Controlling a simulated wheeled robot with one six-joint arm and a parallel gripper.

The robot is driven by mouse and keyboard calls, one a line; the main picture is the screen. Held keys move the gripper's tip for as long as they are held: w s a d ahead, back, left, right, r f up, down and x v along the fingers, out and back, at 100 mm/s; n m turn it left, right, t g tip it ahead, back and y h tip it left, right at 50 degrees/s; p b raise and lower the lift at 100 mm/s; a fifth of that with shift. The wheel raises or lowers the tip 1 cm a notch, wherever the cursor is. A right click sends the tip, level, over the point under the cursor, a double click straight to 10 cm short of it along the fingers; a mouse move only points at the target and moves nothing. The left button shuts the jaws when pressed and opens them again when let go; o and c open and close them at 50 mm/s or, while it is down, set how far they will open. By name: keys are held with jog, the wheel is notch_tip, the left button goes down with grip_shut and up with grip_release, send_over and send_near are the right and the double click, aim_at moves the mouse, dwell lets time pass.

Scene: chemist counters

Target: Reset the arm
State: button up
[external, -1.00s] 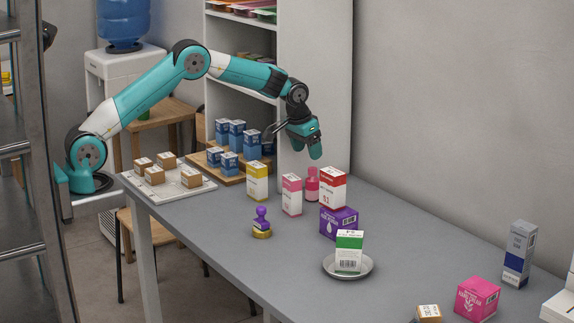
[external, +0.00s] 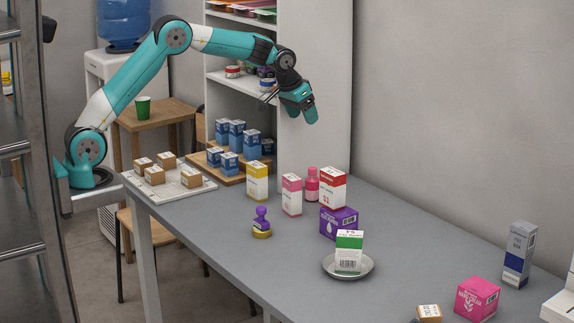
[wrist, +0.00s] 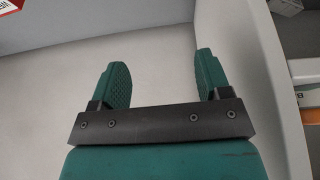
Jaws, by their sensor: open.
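My teal arm reaches over the back of the grey counter. My gripper (external: 309,115) hangs in the air above the boxes, apart from all of them. In the wrist view my gripper (wrist: 160,80) shows two green textured fingers set wide apart with nothing between them. Behind them is only plain pale wall and shelf surface.
A green-and-white box (external: 349,252) stands on a dish (external: 328,269). White shelving (external: 315,60) rises close behind my gripper.

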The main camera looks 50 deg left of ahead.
jog(key=s+a+r+t+p, duration=0.1)
jog(key=s+r+t+p, duration=0.25)
jog(key=r, duration=1.25)
jog(key=s+a+f+n+g+y+b, duration=0.2)
jog(key=s+a+f+b, duration=0.15)
jog(key=s+a, duration=0.6)
jog(key=s+a+f+n+g+y, duration=0.1)
jog(key=s+a+f+g, duration=0.1)
jog(key=s+a, duration=0.3)
jog(key=s+a+f+n+g, duration=0.2)
jog(key=s+a+f, duration=0.2)
jog(key=s, duration=1)
jog(key=s+a+f+n+g+y, duration=0.1)
jog(key=s+a+f+g, duration=0.1)
jog(key=s+a, duration=0.4)
jog(key=s+f+b, duration=0.1)
jog(key=s, duration=0.2)
jog(key=shift+s+a+n+y, duration=0.2)
jog(key=shift+a+n+y, duration=0.1)
jog(key=shift+a+n, duration=0.1)
